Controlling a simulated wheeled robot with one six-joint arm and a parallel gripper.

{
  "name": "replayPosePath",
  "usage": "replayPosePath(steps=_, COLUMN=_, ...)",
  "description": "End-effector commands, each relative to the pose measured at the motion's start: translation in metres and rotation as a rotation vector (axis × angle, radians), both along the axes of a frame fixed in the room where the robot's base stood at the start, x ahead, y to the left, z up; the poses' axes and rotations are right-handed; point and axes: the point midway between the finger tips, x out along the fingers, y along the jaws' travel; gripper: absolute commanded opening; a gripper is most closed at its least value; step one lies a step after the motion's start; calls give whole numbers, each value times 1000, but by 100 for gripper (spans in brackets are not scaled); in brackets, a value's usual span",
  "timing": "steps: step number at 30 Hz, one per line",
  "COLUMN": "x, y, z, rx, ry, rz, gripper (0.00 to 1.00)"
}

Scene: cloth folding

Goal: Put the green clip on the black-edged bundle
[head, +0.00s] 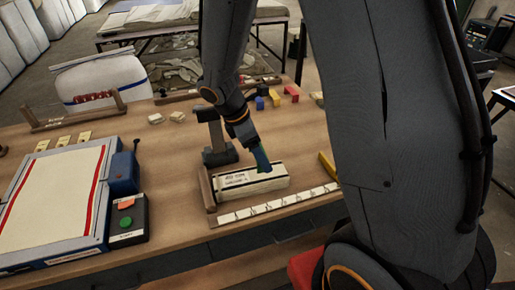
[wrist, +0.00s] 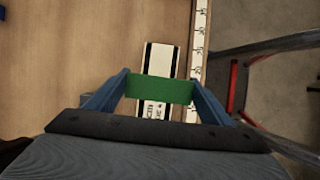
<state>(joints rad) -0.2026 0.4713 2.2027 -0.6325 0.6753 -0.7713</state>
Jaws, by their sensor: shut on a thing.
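The black-edged bundle (head: 248,183) is a cream block with dark stripes and printed lettering, lying on the wooden table. It also shows in the wrist view (wrist: 161,60), under and beyond my gripper. My gripper (head: 262,165) has blue fingers and is over the bundle. In the wrist view my gripper (wrist: 160,88) is shut on the green clip (wrist: 160,89), which spans between the two fingertips and lies across the bundle's width. I cannot tell whether the clip touches the bundle. In the head view the clip is hidden by the fingers.
A ruler-like strip (head: 275,205) runs along the table's front edge beside the bundle. A wooden rail (head: 207,190) stands at its left end. Small coloured blocks (head: 275,97) lie behind.

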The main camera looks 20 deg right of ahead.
Motion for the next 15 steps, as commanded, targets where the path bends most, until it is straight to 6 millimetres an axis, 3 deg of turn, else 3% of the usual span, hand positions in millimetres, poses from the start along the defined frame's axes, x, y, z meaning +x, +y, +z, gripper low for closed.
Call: replayPosePath(steps=15, x=0, y=1, z=-31, rx=0, ry=0, rz=2, gripper=68)
